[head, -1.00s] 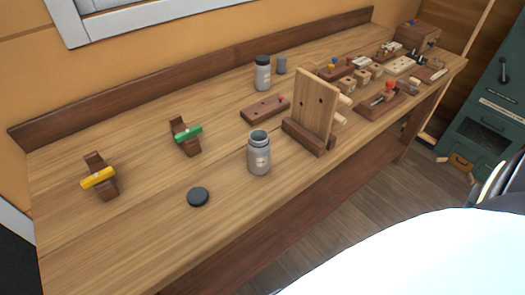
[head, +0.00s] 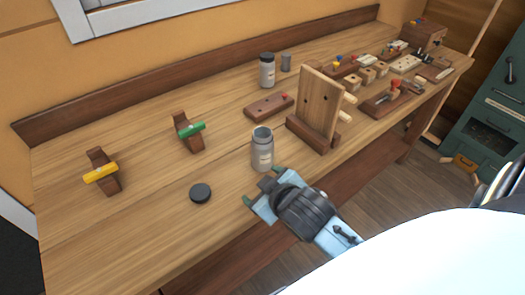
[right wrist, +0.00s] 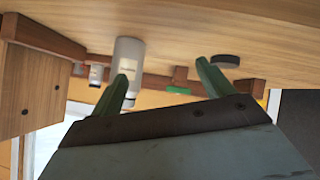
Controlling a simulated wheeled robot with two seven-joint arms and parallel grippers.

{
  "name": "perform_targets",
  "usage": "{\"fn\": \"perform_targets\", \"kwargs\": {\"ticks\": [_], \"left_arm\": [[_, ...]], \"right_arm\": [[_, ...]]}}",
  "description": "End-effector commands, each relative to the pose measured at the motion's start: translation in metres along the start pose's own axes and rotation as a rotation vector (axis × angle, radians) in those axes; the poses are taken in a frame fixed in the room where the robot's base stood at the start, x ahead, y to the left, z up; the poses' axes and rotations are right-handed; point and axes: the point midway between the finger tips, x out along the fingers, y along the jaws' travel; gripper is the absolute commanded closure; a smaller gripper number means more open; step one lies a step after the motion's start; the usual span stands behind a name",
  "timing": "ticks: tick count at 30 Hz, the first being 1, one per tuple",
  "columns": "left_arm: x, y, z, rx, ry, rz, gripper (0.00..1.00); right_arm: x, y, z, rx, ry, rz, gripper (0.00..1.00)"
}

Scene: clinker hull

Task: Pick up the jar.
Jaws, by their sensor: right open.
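A grey jar (head: 262,152) with a pale label and an open top stands upright near the front edge of the workbench. A dark round lid (head: 200,193) lies to its left; it also shows in the right wrist view (right wrist: 225,60). A second grey jar (head: 267,72) with a dark top stands farther back. My right gripper (head: 262,188) is open and empty, just in front of the near jar. In the right wrist view, which looks upside down, the near jar (right wrist: 127,65) appears beyond one green fingertip, not between the fingers. My left gripper is out of view.
A wooden upright board (head: 319,102) on a dark base stands right of the near jar. Wooden stands with a green bar (head: 191,130) and a yellow bar (head: 101,173) stand at left. The bench's left front is clear.

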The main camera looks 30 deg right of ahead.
Motion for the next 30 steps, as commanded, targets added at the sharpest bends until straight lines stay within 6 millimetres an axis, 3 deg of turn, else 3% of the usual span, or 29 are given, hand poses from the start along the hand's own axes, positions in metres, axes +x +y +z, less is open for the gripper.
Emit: {"fn": "perform_targets", "kwargs": {"ticks": [4, 8, 12, 16, 19, 23, 26, 30], "left_arm": [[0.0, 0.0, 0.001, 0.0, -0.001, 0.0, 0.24], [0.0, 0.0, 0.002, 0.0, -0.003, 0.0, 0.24], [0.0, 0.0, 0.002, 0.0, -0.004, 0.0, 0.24], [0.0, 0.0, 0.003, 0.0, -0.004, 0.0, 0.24], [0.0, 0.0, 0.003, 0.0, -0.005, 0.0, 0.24], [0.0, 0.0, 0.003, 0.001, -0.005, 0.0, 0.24], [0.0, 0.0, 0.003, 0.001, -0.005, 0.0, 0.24], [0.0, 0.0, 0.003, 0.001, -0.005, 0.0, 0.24]], "right_arm": [[0.009, 0.016, -0.067, -0.104, 0.253, 0.088, 0.2], [0.002, 0.023, -0.138, -0.242, 0.532, 0.168, 0.2], [-0.027, 0.013, -0.223, -0.481, 0.913, 0.245, 0.2], [-0.062, -0.018, -0.275, -0.769, 1.253, 0.269, 0.2], [-0.083, -0.048, -0.292, -1.031, 1.478, 0.25, 0.2], [-0.092, -0.084, -0.286, -1.417, 1.696, 0.163, 0.2], [-0.081, -0.097, -0.265, -1.745, 1.786, 0.039, 0.2], [-0.046, -0.082, -0.227, -2.218, 1.753, -0.224, 0.2]]}}
